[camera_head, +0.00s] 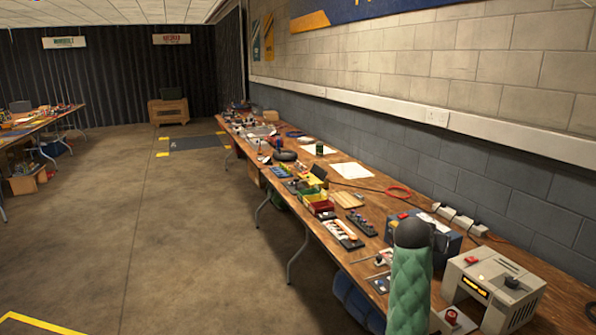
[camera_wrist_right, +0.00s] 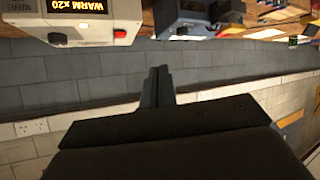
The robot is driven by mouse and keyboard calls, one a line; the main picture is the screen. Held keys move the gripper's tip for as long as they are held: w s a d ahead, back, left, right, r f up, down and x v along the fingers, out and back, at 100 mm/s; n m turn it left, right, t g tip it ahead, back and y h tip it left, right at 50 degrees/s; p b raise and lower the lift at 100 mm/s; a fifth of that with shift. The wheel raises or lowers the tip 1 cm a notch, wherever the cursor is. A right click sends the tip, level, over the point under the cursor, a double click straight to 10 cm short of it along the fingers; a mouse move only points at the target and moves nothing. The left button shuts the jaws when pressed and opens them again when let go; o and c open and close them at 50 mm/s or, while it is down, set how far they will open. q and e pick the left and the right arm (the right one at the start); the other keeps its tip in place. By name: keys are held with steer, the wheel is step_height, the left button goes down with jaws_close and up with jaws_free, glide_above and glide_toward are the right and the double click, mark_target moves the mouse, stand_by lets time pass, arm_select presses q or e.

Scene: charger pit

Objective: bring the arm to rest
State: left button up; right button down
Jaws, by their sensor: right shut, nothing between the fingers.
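My right gripper (camera_wrist_right: 160,75) shows in the right wrist view as dark fingers pressed together, with nothing between them. It stands in front of the grey block wall, clear of the boxes at the top of that view. In the head view a green quilted shape with a dark rounded top (camera_head: 411,275) rises from the bottom edge; I cannot tell surely whether it is my arm. No gripper is visible in the head view. My left arm and gripper are out of view.
A long wooden workbench (camera_head: 345,195) runs along the wall, crowded with tools and bins. A grey box with a lit display (camera_head: 492,287) stands near; it also shows in the wrist view (camera_wrist_right: 75,25). A blue box (camera_head: 445,240) stands behind. Open floor (camera_head: 190,240) lies left.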

steer(key=s+a+f+n+y, duration=0.4)
steer(key=s+a+f, duration=0.3)
steer(key=s+a, duration=0.25)
steer(key=s+a+f+n+y, duration=0.45)
steer(key=s+a+f, duration=0.25)
steer(key=s+a, duration=0.25)
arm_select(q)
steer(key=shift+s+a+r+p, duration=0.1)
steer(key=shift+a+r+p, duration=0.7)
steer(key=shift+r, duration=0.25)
arm_select(e)
steer(key=s+a+f+g, duration=0.1)
steer(key=s+f+g, duration=0.1)
steer(key=s+f, duration=0.4)
steer(key=s+a+f+g+y, duration=0.1)
steer(key=s+f, duration=0.5)
steer(key=s, duration=0.9)
steer(key=s+a+f+n+g, duration=0.1)
steer(key=s+a+f+g, duration=0.1)
steer(key=s+f, duration=0.5)
steer(key=s+g, duration=0.1)
steer(key=s, duration=0.2)
steer(key=shift+s+a+g, duration=0.25)
steer(key=shift+g, duration=0.05)
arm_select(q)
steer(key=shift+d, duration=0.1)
arm_select(e)
steer(key=shift+y, duration=0.25)
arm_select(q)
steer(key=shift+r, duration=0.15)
